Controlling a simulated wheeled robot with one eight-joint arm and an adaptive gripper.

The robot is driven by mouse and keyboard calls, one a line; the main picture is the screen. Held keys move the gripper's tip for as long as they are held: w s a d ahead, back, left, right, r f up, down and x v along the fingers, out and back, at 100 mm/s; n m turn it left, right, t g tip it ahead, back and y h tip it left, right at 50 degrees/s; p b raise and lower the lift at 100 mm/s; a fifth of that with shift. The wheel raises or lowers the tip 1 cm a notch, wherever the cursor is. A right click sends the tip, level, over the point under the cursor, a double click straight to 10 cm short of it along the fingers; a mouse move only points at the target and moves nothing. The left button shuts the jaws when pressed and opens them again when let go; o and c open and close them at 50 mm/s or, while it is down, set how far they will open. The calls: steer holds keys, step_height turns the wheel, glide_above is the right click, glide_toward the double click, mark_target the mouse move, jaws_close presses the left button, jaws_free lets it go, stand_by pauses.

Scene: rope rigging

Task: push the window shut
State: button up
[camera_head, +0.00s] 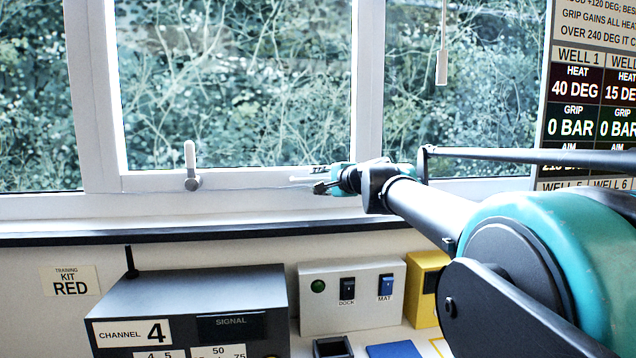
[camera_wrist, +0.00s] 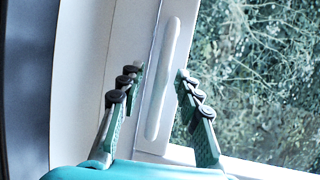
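The white-framed window (camera_head: 235,182) fills the upper left of the head view, with bushes behind its glass. A lever handle (camera_head: 191,165) stands upright on its lower rail. My gripper (camera_head: 318,185) is at the right part of that rail, by a short white bar (camera_head: 300,180). In the wrist view my gripper (camera_wrist: 159,73) is open. Its two fingers stand apart, one on each side of the long white bar (camera_wrist: 163,80) on the frame. I cannot tell whether they touch the bar or how far the window stands open.
A dark sill edge (camera_head: 200,232) runs below the window. Under it are a grey channel box (camera_head: 200,300) with an antenna, a white switch box (camera_head: 350,297) and a yellow box (camera_head: 424,290). A pull cord (camera_head: 442,65) hangs at the right pane. A wall chart (camera_head: 590,95) is far right.

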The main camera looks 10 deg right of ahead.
steer(key=shift+d, duration=0.1)
steer(key=v, duration=1.2)
